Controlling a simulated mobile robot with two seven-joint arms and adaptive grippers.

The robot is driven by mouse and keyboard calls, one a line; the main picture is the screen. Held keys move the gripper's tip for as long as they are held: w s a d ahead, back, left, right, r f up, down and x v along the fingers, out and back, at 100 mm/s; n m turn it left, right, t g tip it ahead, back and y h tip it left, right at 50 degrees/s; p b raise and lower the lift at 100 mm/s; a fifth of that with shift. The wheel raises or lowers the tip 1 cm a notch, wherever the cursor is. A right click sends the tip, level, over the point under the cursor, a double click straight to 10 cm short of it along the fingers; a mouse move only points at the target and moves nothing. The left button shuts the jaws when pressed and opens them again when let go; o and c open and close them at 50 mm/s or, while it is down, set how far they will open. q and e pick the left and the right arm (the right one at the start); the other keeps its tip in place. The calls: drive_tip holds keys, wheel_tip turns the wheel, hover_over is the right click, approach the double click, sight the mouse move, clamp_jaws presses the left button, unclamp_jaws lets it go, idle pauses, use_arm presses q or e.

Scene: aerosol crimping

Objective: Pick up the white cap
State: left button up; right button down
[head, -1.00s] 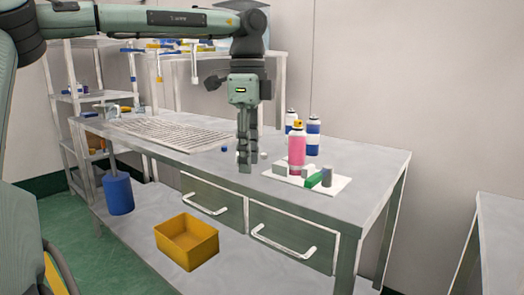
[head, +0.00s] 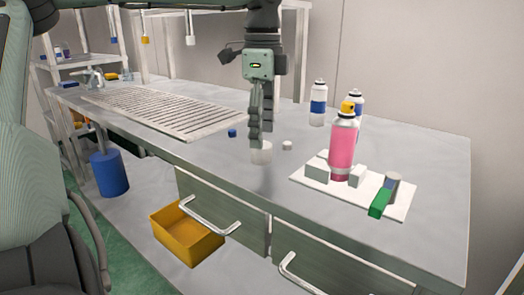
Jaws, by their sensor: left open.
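I cannot tell whether the fingers touch the cap. My right gripper is out of view.
A pink spray can (head: 342,150) stands on a white board (head: 305,180) with grey blocks and a green-handled tool (head: 380,203). White-and-blue cans (head: 318,105) stand behind. A slatted rack (head: 165,112) lies left. A yellow bin (head: 188,240) sits below the bench.

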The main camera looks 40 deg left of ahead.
sight(261, 152)
use_arm(q)
drive_tip(key=f, duration=0.3)
drive_tip(key=shift+a+f, duration=0.2)
drive_tip(key=shift+f, duration=0.2)
drive_tip(key=shift+d+f, duration=0.1)
drive_tip(key=shift+f, duration=0.1)
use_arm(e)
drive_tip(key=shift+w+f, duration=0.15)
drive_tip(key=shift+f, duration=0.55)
use_arm(q)
drive_tip(key=shift+c, duration=0.4)
drive_tip(key=c, duration=0.5)
drive_tip(key=shift+c, duration=1.2)
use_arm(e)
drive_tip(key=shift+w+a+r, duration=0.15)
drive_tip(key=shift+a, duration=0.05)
